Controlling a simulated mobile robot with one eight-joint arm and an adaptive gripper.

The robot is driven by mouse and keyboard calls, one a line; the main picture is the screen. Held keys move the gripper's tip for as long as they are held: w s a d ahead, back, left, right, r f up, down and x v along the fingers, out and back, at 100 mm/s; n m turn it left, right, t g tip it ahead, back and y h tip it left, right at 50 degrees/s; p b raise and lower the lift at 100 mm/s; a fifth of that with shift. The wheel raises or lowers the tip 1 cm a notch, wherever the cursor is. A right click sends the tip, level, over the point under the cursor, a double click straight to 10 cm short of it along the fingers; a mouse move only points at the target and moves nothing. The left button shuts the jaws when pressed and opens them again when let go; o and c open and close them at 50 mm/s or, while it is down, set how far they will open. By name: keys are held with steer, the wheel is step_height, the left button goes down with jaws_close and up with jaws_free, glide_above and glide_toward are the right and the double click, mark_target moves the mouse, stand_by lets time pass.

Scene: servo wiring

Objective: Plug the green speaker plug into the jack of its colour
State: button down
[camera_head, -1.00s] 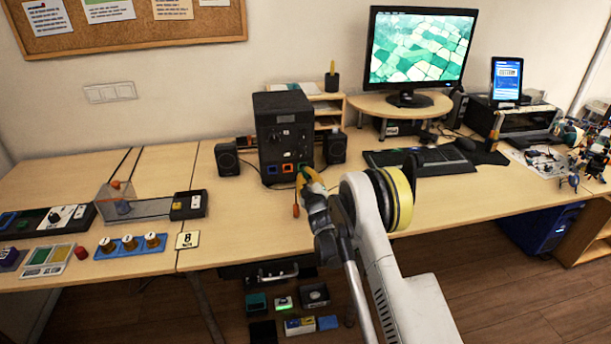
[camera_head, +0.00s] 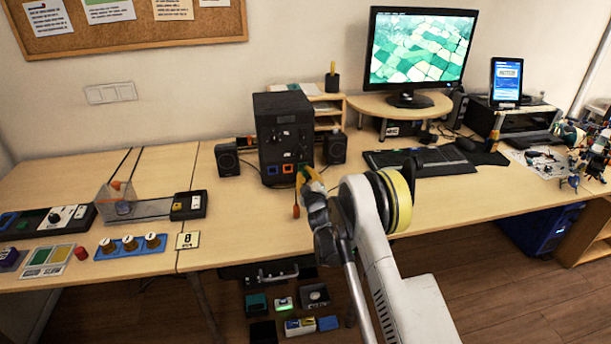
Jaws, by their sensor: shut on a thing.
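The black box (camera_head: 284,125) stands upright on the desk, with a row of coloured jacks low on its front. The blue jack (camera_head: 271,170) and orange jack (camera_head: 287,168) show clearly. A small orange piece (camera_head: 296,211) shows just below the gripper.
Small black speakers stand left (camera_head: 227,159) and right (camera_head: 335,148) of the box. A monitor (camera_head: 420,48) on a wooden riser and a keyboard (camera_head: 400,158) are to the right. Blue knob strip (camera_head: 130,247) lies left. Desk in front of the left speaker is clear.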

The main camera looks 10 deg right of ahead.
steer(key=shift+w, duration=1.05)
steer(key=c, duration=1.4)
jaws_free()
steer(key=s, duration=1.2)
